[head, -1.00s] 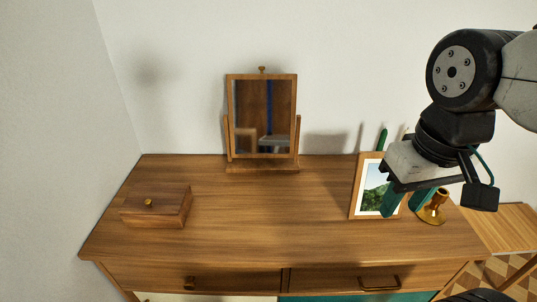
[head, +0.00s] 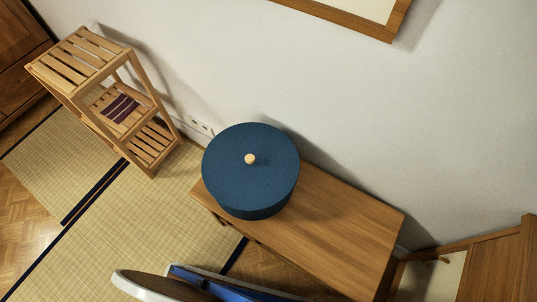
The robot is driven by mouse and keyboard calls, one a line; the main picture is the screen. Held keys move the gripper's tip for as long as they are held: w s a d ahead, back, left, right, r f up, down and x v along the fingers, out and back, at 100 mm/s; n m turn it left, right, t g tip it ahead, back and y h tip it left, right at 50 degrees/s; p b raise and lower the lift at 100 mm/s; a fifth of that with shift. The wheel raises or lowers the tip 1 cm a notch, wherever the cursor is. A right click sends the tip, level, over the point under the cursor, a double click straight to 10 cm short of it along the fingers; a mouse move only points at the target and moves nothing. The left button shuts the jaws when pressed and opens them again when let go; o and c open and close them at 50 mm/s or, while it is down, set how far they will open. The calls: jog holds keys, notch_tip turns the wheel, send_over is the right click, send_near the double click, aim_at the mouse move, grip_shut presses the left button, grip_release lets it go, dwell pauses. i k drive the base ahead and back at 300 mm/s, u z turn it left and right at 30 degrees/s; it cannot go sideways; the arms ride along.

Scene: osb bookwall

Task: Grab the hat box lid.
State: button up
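A round dark blue hat box (head: 255,210) stands on a low wooden cabinet (head: 325,228), near its left end. Its dark blue lid (head: 237,180) is on top, with a small light wooden knob (head: 250,159) in the middle. The lid appears closed on the box. My gripper is not in the head view now.
A slatted wooden shelf (head: 98,62) with a dark striped cloth (head: 121,109) stands to the left on tatami mats (head: 120,230). A white wall (head: 330,110) with a wood-framed picture (head: 376,10) is behind. A wooden piece of furniture (head: 500,262) is at the lower right.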

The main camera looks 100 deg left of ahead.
aim_at(248, 166)
jog(key=u, duration=0.45)
jog(key=k, duration=0.25)
jog(key=u, duration=2.45)
jog(key=k, duration=1.3)
jog(key=z, duration=0.5)
jog(key=i, duration=0.75)
jog(key=u, duration=0.05)
